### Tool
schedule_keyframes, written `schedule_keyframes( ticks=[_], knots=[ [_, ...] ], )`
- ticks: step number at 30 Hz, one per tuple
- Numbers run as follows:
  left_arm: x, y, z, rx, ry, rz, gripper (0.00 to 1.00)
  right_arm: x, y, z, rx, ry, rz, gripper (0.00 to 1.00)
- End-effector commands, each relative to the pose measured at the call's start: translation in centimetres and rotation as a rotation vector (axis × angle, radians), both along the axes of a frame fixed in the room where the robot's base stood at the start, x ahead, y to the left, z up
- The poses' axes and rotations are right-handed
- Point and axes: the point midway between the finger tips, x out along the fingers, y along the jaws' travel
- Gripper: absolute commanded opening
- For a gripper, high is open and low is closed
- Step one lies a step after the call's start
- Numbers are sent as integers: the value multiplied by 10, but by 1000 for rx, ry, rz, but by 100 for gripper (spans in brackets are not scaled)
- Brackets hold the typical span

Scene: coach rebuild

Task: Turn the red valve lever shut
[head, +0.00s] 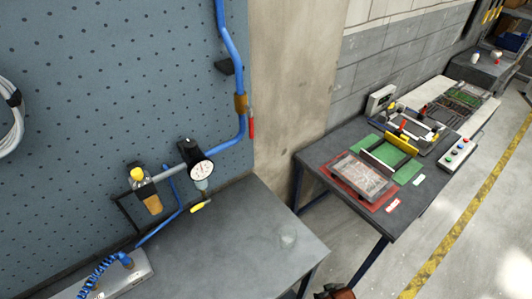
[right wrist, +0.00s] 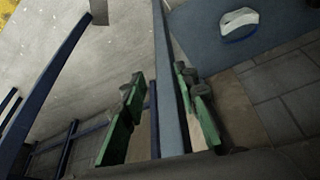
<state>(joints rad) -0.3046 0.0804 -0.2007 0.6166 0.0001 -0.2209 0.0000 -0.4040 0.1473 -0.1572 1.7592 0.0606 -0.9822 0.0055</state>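The red valve lever (head: 251,124) shows in the head view beside the blue pipe (head: 231,52) on the pegboard wall. It hangs down from the brass valve body (head: 240,103), roughly in line with the upright run of pipe. No gripper is at the lever. In the right wrist view, my right gripper (right wrist: 160,80) has its green fingers spread apart, with nothing held between them. Frame bars and floor show behind the fingers, and the lever is not in that view. My left gripper is not in view.
A pressure gauge (head: 201,170) and a yellow-capped filter unit (head: 144,188) sit on the pipe left of the lever. A grey bench (head: 260,235) lies below, mostly clear. A dark table (head: 322,150) with trays and fixtures stands to the right, past a concrete column (head: 292,80).

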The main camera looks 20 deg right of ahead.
Motion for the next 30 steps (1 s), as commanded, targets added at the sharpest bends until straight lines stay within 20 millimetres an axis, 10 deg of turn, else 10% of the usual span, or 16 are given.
schedule_keyframes(
  ticks=[3, 14, 23, 30],
  knots=[
    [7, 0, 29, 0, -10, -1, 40, 16, 2, 83, 4, -42, 5, 28],
    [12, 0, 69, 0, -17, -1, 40, 33, 9, 240, 9, -132, 29, 28],
    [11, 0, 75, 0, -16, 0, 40, 153, 48, 326, 99, -429, 168, 28],
    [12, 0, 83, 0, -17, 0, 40, 263, 98, 452, 225, -760, 315, 28]
  ],
)
